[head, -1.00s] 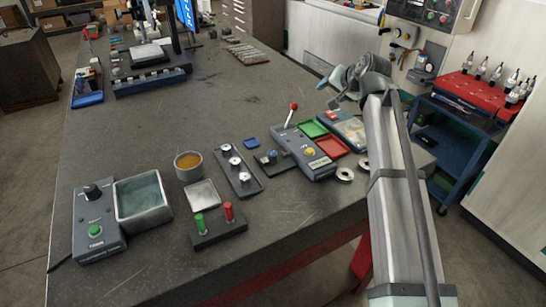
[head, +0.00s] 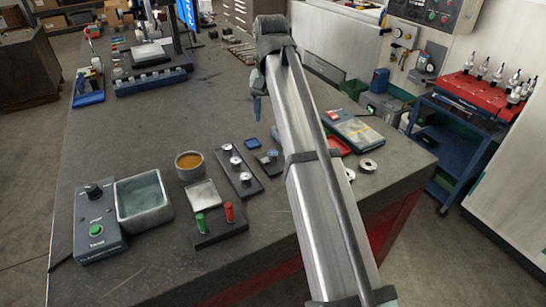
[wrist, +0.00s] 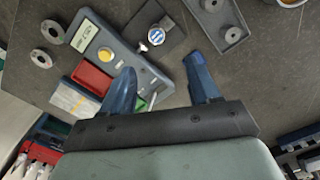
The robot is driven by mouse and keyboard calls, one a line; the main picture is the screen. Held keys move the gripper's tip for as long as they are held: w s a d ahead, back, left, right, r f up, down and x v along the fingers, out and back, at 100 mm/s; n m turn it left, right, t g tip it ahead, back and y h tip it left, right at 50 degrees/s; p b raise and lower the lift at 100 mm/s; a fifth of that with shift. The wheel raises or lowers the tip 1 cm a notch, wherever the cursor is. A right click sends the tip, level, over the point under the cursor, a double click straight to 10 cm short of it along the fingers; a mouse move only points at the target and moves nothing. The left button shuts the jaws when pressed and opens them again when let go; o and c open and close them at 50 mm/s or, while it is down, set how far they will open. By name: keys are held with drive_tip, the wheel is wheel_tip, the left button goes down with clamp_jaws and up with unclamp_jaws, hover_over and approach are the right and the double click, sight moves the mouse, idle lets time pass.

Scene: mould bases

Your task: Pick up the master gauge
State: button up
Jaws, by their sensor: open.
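No label marks the master gauge, and I cannot tell for certain which piece it is. A small dark block with a round blue-and-white dial and silver knob (wrist: 155,37) lies just beyond my fingertips in the wrist view; in the head view it is the small dark block (head: 267,161) beside the plate with silver discs (head: 239,170). Two metal rings (head: 368,165) lie near the table's right edge; they also show in the wrist view (wrist: 43,58). My gripper (wrist: 160,67) is open, its two blue fingers apart with nothing between them, above the table.
A grey control box with a yellow button (wrist: 104,54) and a red tray (wrist: 90,78) sit left of my fingers in the wrist view. A round cup (head: 189,165), grey bin (head: 143,200) and peg stand (head: 219,226) are at the table's front left.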

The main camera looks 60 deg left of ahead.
hover_over(273, 152)
wheel_tip(273, 152, down, 7)
drive_tip(key=shift+s+a+r, duration=0.1)
drive_tip(key=shift+a, duration=0.05)
drive_tip(key=shift+d+f, duration=0.15)
drive_tip(key=shift+f, duration=1.2)
drive_tip(key=shift+d+f, duration=0.15)
drive_tip(key=shift+f, duration=1.15)
clamp_jaws()
